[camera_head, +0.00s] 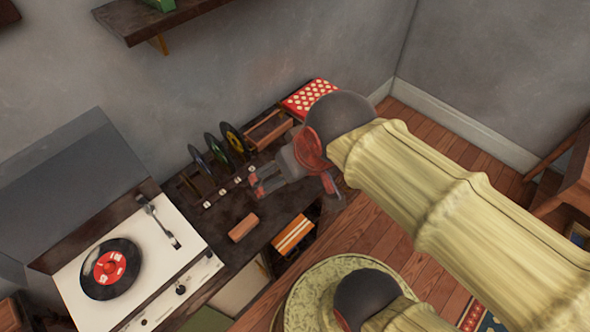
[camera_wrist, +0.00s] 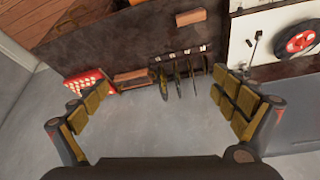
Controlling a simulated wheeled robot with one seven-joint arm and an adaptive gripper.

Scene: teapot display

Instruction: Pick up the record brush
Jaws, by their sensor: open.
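The record brush looks to be the small reddish-brown wooden block (camera_head: 243,227) lying on the dark cabinet top (camera_head: 222,213), in front of the record rack. It also shows near the top edge of the wrist view (camera_wrist: 191,16). My gripper (camera_head: 296,186) is open and empty, above the right part of the cabinet, to the right of and farther back than the block. In the wrist view my gripper's padded fingers (camera_wrist: 150,85) are spread wide, with the block beyond them and not between them. Nothing hides the block in the head view.
Several upright records (camera_head: 215,148) stand in a rack behind the block. A wooden tray (camera_head: 269,129) and a red dotted box (camera_head: 310,97) lie at the back. A turntable (camera_head: 140,270) stands left. A shelf (camera_head: 160,18) overhangs.

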